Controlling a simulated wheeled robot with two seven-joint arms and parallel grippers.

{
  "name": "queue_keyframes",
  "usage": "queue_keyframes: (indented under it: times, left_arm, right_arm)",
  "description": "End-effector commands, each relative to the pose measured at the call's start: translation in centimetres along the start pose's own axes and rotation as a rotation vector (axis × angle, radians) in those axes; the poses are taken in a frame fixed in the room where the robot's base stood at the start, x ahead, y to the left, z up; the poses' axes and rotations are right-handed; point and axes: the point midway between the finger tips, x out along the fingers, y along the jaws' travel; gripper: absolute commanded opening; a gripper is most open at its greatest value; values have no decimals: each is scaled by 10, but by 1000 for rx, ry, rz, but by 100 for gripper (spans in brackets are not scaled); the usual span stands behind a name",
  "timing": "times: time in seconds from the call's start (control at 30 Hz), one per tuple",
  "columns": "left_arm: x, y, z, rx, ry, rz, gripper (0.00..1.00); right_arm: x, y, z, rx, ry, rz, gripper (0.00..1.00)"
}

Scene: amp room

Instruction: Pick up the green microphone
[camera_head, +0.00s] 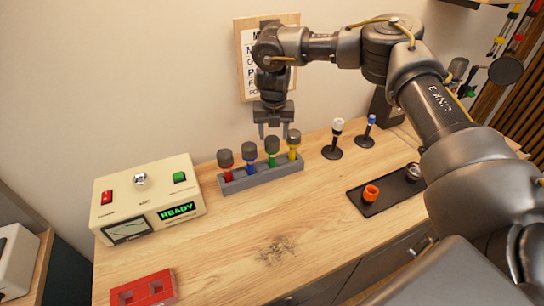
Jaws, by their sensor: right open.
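The green microphone (272,151) stands upright in a grey rack (262,177) on the wooden bench, with a dark head and green body. In the same rack stand a red microphone (226,163), a blue one (250,156) and a yellow one (293,144). The green one is between blue and yellow. My right gripper (274,133) points down above and behind the rack, its two fingers apart and empty, near the green microphone's head. Whether the fingers are on either side of that head I cannot tell. My left gripper is not in view.
A cream meter box (148,198) with a READY display stands left of the rack. A red block (143,289) lies at the front left. Two stands (332,147) (366,136) and a black tray (388,188) with an orange cup (370,193) are at the right. The front middle is clear.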

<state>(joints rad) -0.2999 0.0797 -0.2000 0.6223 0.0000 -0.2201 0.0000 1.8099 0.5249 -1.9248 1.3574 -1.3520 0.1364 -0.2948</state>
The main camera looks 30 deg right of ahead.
Motion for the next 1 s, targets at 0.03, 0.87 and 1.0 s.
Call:
queue_keyframes:
  times: [0.03, 0.87, 1.0]
  left_arm:
    - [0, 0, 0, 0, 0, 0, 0]
    - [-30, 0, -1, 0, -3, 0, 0]
    - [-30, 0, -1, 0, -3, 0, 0]
  right_arm:
    - [0, 0, 0, 0, -1, 0, 53]
    - [53, 3, -2, 0, -1, 0, 42]
    - [52, 3, -2, 0, -1, 0, 24]
